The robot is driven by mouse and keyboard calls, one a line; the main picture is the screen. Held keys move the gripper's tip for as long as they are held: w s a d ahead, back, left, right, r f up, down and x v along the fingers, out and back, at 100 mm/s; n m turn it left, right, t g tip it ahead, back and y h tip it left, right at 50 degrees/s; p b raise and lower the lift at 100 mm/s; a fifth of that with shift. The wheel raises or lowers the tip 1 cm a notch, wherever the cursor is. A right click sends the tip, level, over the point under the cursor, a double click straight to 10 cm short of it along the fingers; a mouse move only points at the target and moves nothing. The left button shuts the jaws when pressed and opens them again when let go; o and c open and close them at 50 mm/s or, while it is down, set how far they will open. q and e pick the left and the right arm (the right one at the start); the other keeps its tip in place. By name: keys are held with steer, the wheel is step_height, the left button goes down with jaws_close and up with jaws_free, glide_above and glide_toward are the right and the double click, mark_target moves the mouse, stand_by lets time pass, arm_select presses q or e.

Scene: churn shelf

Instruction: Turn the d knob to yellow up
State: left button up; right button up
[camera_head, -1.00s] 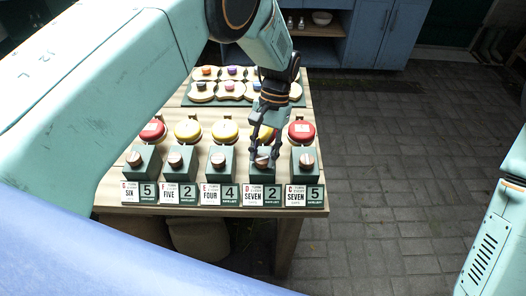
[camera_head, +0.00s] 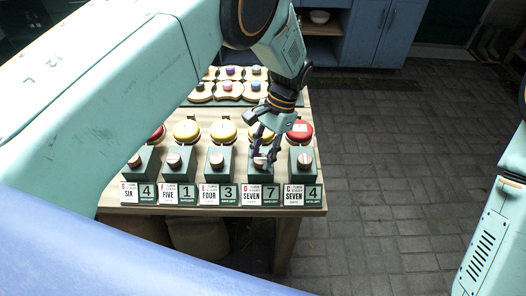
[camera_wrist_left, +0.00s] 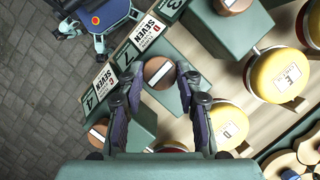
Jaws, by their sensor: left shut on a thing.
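The D knob (camera_head: 260,162) is a round brown knob with a white bar, on a green box behind the D "SEVEN" card (camera_head: 253,195) and a counter reading 7 (camera_head: 272,194). In the wrist view the knob (camera_wrist_left: 159,72) sits between my fingertips. My left gripper (camera_head: 262,155) reaches down over it and is shut on it; it also shows in the wrist view (camera_wrist_left: 160,82). The D disc (camera_wrist_left: 232,122) shows a yellow top in the wrist view. In the head view my gripper mostly hides it. My right gripper is not in view.
Similar knobs stand either side: the E knob (camera_head: 216,160) and the C knob (camera_head: 304,160). The C disc (camera_head: 300,131) is red; the E disc (camera_head: 223,130) is yellow. A dark tray (camera_head: 232,101) with coloured knobs lies behind. Paved floor (camera_head: 390,190) right of the table is clear.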

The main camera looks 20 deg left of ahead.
arm_select(q)
steer(key=shift+s, duration=0.1)
steer(key=o, duration=1.2)
steer(key=shift+a, duration=0.1)
steer(key=shift+c, duration=0.2)
steer(key=shift+w+r, duration=0.2)
steer(key=v, duration=1.1)
steer(key=shift+r, duration=0.35)
steer(key=shift+s+f, duration=0.1)
